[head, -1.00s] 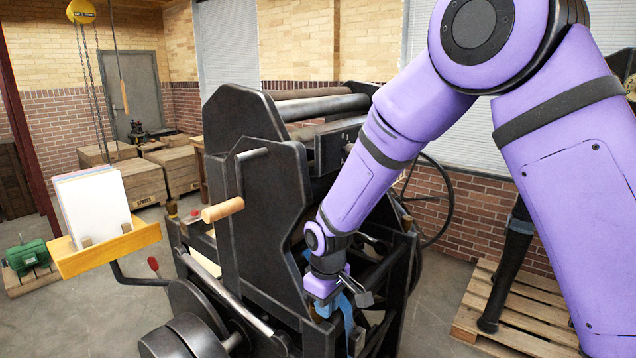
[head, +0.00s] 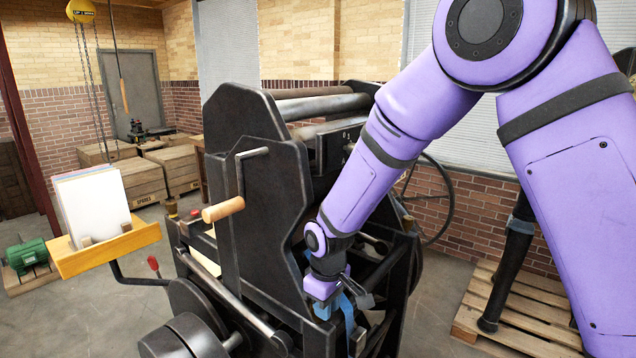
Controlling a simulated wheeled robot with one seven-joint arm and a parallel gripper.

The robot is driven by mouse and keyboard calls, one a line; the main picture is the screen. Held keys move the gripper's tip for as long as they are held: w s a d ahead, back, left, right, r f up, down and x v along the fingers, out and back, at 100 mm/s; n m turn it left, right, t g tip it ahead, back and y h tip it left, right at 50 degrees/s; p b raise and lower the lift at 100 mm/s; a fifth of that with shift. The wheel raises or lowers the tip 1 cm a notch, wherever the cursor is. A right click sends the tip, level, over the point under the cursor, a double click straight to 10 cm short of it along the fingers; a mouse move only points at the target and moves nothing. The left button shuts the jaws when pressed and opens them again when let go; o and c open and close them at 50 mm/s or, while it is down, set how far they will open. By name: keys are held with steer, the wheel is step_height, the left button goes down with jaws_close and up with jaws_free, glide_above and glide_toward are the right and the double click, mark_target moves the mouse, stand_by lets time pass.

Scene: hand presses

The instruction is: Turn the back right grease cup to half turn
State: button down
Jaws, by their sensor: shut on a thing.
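My gripper (head: 335,305) points down at the near right part of the black press (head: 265,190), beside its tall side plate. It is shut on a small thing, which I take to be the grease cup. The held thing is hidden behind the gripper's blue fingers and the frame, so its turn position cannot be read. A small brass-coloured cup (head: 408,222) shows on the far right of the press frame, apart from the gripper. Another brass-coloured cup (head: 171,207) shows at the far left corner.
A crank with a wooden handle (head: 223,209) sticks out of the side plate, left of my gripper. A shelf with paper (head: 105,247) is at left. A large handwheel (head: 440,185) stands behind right. A pallet (head: 525,310) lies on the floor at right.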

steer(key=r, duration=0.5)
steer(key=shift+s+d+r, duration=0.1)
steer(key=shift+s, duration=0.2)
steer(key=shift+w+d, duration=0.1)
steer(key=shift+d, duration=0.05)
